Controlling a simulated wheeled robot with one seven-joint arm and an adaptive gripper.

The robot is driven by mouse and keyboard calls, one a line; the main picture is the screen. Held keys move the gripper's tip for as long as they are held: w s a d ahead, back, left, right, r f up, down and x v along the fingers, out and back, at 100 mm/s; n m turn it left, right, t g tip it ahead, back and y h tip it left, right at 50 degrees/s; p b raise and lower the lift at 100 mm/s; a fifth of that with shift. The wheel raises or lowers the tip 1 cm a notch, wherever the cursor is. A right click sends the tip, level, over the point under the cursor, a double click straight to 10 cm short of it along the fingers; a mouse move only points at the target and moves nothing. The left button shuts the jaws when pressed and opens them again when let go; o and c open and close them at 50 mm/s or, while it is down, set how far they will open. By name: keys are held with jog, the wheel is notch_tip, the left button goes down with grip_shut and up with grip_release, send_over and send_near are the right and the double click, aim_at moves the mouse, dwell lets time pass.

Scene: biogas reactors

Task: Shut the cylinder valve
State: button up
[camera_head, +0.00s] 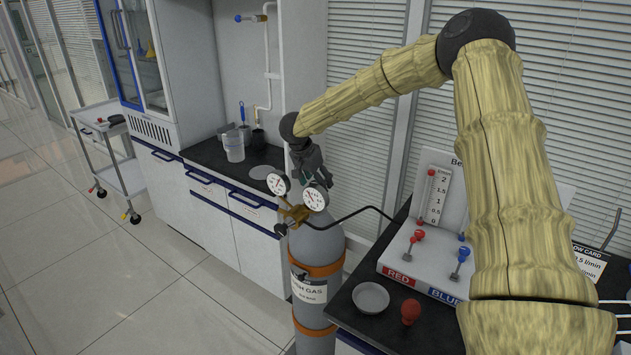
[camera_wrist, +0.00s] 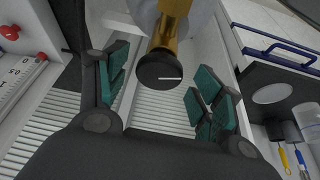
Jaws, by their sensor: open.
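The grey gas cylinder (camera_head: 317,266) stands upright between the counters, held by orange bands. A brass regulator (camera_head: 294,213) with two round gauges (camera_head: 315,197) sits at its top. My gripper (camera_head: 312,180) is at the top of the cylinder, close behind the gauges, and partly hides the valve there. In the wrist view, the black round valve knob (camera_wrist: 159,72) on a brass stem (camera_wrist: 170,28) lies between the spread fingers of my gripper (camera_wrist: 158,90). The fingers have teal pads, are open, and show a gap to the knob on both sides.
A black hose (camera_head: 362,213) runs from the regulator to the white flow panel (camera_head: 425,255) on the right counter. A metal dish (camera_head: 370,298) and a red bulb (camera_head: 410,312) are near that counter's edge. A beaker (camera_head: 233,146) stands on the left counter.

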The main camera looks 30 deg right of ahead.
jog(key=shift+w+f, duration=0.1)
jog(key=shift+w, duration=0.1)
jog(key=c, duration=0.3)
jog(key=shift+s+d+r, duration=0.1)
jog(key=shift+s+r, duration=0.1)
jog(key=c, duration=0.7)
